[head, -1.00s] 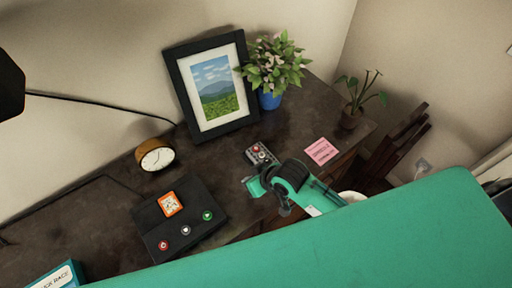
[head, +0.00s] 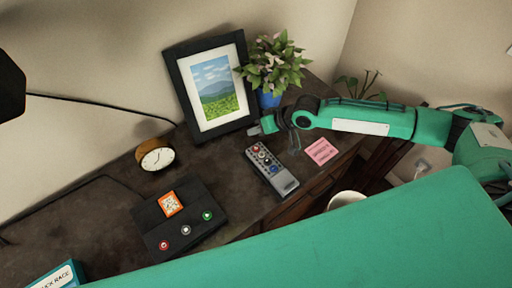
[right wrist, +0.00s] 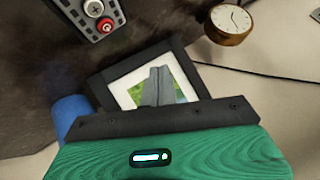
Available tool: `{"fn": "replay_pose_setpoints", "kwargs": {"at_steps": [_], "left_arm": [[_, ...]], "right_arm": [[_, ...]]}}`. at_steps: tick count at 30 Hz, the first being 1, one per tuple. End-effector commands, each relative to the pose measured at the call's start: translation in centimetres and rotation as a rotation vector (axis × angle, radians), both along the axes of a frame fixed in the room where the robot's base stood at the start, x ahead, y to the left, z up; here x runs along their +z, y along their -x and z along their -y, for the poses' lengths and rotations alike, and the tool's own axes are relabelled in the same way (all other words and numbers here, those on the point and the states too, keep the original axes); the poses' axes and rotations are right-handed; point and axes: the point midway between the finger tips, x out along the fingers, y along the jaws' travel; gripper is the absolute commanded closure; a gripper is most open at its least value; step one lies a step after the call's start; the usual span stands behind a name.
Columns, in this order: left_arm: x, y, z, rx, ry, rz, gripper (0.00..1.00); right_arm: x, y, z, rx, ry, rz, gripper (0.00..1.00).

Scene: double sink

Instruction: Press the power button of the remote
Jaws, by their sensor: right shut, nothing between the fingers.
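The grey remote (head: 279,178) lies on the dark desk, with coloured buttons at its far end. Its red button (head: 256,148) is at that end, near the picture frame. In the right wrist view only that end of the remote (right wrist: 85,14) shows, at the upper left, with the red button (right wrist: 106,26) nearest the gripper. My right gripper (head: 257,130) is shut and empty. In the head view it appears just beyond the remote's button end, by the frame's lower right corner, apart from the remote. Its closed fingers (right wrist: 157,88) show in the right wrist view. My left gripper is not in view.
A framed picture (head: 179,95) and a potted plant (head: 269,99) stand behind the remote. A pink note (head: 321,151) lies right of it. A black box with buttons (head: 211,226) and a round clock (head: 157,159) are to the left. Bare desk lies between box and remote.

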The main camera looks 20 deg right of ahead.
Motion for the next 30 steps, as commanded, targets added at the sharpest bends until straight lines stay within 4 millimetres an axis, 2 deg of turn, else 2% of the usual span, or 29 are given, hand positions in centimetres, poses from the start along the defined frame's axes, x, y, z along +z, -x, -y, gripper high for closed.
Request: {"fn": "replay_pose_setpoints", "kwargs": {"at_steps": [1,5,17,23,30], "left_arm": [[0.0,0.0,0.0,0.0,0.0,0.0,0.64],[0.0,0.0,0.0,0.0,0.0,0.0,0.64],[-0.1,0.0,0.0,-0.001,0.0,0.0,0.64],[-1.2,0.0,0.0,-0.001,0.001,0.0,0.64],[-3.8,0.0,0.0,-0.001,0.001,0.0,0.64]], "right_arm": [[0.2,-0.4,0.7,-0.015,0.0,-0.004,1.0],[0.4,-0.8,1.4,-0.035,-0.009,-0.013,1.0],[0.3,-0.8,1.4,-0.036,-0.009,-0.014,1.0],[-0.7,-0.8,1.4,-0.035,-0.009,-0.013,1.0],[-3.2,-0.8,1.4,-0.035,-0.009,-0.015,1.0]]}}
